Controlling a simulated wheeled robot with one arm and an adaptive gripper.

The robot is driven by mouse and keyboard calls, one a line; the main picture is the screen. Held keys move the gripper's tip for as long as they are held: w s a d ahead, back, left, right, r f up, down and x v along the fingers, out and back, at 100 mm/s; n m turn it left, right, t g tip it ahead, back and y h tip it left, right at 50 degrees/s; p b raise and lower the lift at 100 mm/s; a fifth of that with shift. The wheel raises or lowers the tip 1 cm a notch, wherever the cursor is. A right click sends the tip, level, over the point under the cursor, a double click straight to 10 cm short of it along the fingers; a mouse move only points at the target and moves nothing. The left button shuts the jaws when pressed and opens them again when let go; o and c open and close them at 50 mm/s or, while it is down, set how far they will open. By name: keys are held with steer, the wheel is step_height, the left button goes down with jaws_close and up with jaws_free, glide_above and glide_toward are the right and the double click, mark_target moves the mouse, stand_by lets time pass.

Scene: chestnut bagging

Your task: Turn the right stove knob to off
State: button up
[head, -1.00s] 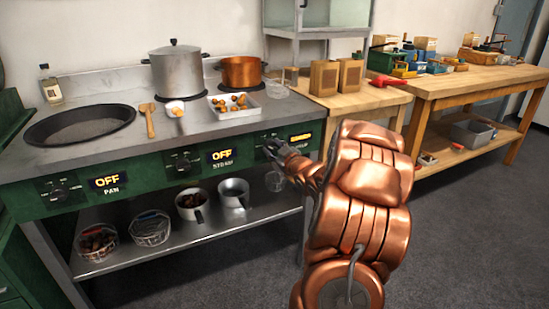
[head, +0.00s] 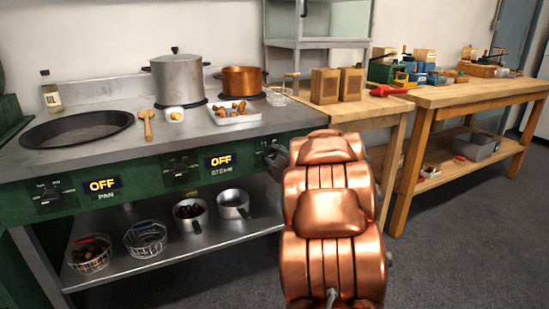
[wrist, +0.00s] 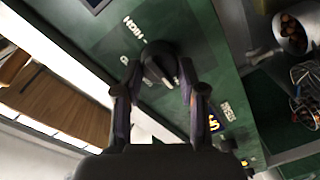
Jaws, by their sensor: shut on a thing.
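The right stove knob (wrist: 160,62) is a black dial on the green front panel, with HIGH lettering beside it in the wrist view. My gripper (wrist: 157,87) has its two fingers on opposite sides of the knob and is shut on it. In the head view my gripper (head: 277,156) is a small dark shape at the right end of the green panel (head: 135,178). My copper arm hides the right display there, so its reading cannot be seen. The PAN display (head: 103,185) and STEAM display (head: 221,161) both read OFF.
On the stove top stand a wide black pan (head: 78,128), a steel pot (head: 176,78), a copper pot (head: 241,80) and a white tray (head: 234,118). Wire baskets and small pots sit on the lower shelf (head: 170,247). A wooden table (head: 345,118) adjoins at right.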

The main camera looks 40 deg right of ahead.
steer(key=shift+a, duration=0.1)
steer(key=o, duration=1.1)
steer(key=shift+o, duration=0.2)
steer(key=f+v, duration=0.1)
steer(key=v, duration=1.1)
steer(key=shift+r, duration=0.4)
